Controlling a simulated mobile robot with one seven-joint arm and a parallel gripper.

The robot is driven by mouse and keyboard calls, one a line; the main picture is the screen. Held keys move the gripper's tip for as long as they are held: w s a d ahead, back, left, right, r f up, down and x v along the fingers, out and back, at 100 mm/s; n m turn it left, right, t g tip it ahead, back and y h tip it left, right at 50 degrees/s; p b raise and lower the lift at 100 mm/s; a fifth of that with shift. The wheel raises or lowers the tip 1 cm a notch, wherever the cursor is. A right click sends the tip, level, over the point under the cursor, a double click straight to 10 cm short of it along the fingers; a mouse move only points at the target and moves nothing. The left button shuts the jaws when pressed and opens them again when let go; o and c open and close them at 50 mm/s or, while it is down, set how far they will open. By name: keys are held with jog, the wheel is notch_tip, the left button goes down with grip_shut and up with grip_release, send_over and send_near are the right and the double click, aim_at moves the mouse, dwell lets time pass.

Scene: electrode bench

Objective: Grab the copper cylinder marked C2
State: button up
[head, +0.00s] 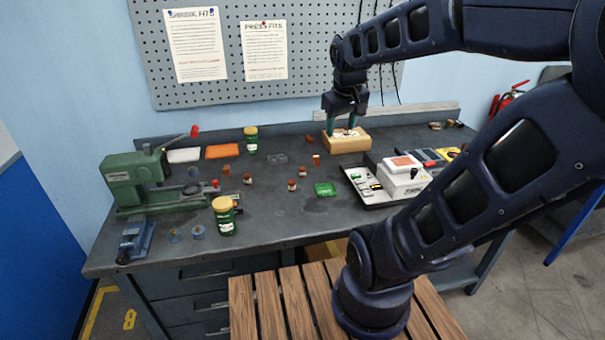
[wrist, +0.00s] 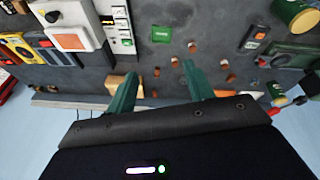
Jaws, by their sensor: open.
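Several small copper cylinders with pale label bands stand on the dark bench top. In the head view one copper cylinder (head: 316,159) is near the wooden block, another (head: 302,170) is in front of it, and others (head: 291,184) (head: 248,178) lie further left. Their marks are too small to read, so I cannot tell which is C2. In the wrist view copper cylinders (wrist: 193,46) (wrist: 224,64) show beyond and right of the fingers. My gripper (head: 341,130) is open with green fingers, over the wooden block (head: 350,146). The wrist view shows nothing clearly held between its fingertips (wrist: 158,72).
A green press (head: 135,180) and blue vise (head: 136,238) stand at the left. Yellow-lidded green jars (head: 226,217) (head: 251,141) stand among the parts. A green square (head: 325,189), a tray with a white device (head: 402,178) and a multimeter lie right. The pegboard is behind.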

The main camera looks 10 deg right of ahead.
jog(key=w+a+f+n+g+h, duration=0.1)
jog(key=w+f+n, duration=0.2)
jog(key=w, duration=0.4)
jog(key=w+a+f+n+g, duration=0.15)
jog(key=w+f+n, duration=0.25)
jog(key=w, duration=0.4)
jog(key=n+g+h, duration=0.2)
jog(key=n, duration=0.4)
send_near(302, 168)
jog(key=shift+y, duration=0.3)
jog(key=shift+d+x, duration=0.15)
jog(key=shift+x, duration=2.5)
jog(key=shift+d+x, duration=0.1)
jog(key=shift+x, duration=2.55)
jog(key=shift+r, duration=0.1)
grip_shut()
